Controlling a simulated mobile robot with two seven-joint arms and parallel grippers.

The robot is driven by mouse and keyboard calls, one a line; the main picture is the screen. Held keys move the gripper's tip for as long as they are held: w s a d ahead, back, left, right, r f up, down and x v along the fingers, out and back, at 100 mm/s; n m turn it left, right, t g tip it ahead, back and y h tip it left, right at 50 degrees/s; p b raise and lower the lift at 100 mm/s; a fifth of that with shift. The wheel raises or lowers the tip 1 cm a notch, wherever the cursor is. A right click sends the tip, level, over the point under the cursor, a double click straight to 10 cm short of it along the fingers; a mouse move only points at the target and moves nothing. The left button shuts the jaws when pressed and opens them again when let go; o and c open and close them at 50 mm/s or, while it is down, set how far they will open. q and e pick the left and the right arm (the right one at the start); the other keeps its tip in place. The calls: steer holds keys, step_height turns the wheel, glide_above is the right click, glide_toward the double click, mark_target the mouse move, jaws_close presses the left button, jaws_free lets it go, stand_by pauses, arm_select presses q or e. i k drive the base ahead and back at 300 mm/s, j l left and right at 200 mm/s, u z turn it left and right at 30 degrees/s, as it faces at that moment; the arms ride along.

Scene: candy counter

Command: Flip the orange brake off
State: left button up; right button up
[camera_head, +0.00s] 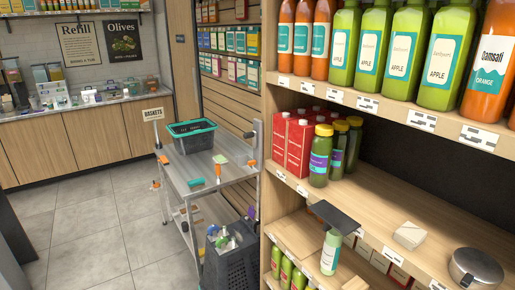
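A grey metal cart (206,172) stands left of the tall shelf. It carries several small orange parts. One orange part (163,159) is at its left post, and another orange part (252,162) is at its right post. A smaller orange part (185,226) shows low on its left side. I cannot tell which of these is the brake, or its on or off position. Neither my left nor my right gripper is in view.
A dark basket (192,136) with a teal rim sits on the cart. A dark crate (230,262) with bottles stands at its lower front. The wooden shelf (350,195) with juice bottles closes off the right. Tiled floor (95,235) is free at left.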

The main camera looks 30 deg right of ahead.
mark_target(253, 162)
steer(key=i+l+z, duration=0.2)
steer(key=i+z, duration=0.15)
steer(key=z, duration=0.15)
steer(key=i+z, duration=0.35)
steer(key=z, duration=0.15)
